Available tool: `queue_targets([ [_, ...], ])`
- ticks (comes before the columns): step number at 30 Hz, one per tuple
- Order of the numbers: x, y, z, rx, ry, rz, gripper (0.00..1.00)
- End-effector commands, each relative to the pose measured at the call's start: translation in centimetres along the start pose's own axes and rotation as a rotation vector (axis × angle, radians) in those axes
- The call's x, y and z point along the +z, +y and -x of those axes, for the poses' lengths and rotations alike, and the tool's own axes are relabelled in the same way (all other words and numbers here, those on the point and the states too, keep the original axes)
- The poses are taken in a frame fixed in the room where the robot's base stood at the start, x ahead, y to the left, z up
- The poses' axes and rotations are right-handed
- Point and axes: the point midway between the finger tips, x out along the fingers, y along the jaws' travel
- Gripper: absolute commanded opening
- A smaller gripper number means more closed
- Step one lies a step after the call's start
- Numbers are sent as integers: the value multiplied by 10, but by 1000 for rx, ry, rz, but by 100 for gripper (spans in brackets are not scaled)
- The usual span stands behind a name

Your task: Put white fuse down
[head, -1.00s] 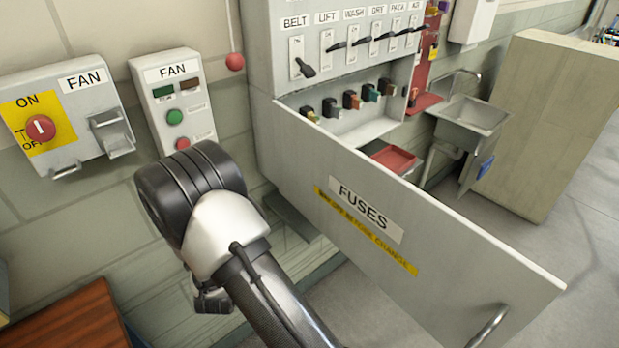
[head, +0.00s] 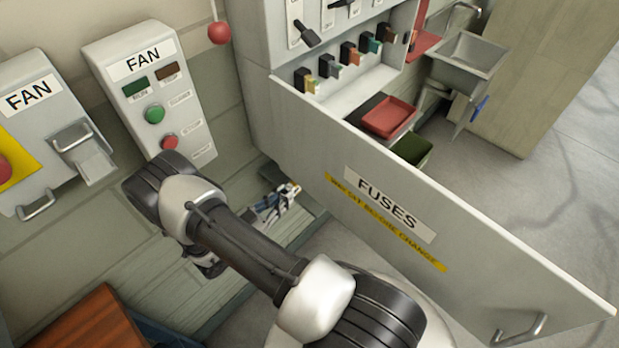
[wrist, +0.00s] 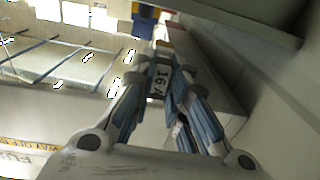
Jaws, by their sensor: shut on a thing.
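In the wrist view a pale fuse (wrist: 160,79) marked "16 A" is gripped between the blue-grey fingers of my gripper (wrist: 161,84). The fuse's far end is hard to make out. In the head view my gripper (head: 290,190) shows low beside the wall, left of the open door marked "FUSES" (head: 440,225). The held fuse is too small to tell clearly there. A red tray (head: 388,118) and a green tray (head: 412,150) are behind the door, below the cabinet's row of coloured fuses (head: 350,53).
The open door stands between my arm and the trays. Fan boxes (head: 150,90) hang on the wall at left. A brown wooden top (head: 85,325) is at lower left. A sink (head: 468,55) and a wooden panel (head: 535,70) are at upper right.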

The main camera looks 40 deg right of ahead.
Motion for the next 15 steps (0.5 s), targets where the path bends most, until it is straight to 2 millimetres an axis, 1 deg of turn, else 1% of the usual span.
queue_targets([
  [1, 1, 1, -16, 6, 0, -1, 0],
  [3, 1, 1, -35, 7, 0, -2, 0],
  [6, 1, 1, -60, 6, 0, -3, 0],
  [9, 0, 1, -81, 4, 0, -3, 0],
  [12, 0, 0, -93, 0, 0, -2, 0],
  [15, 0, -1, -99, 0, 0, -2, 0],
])
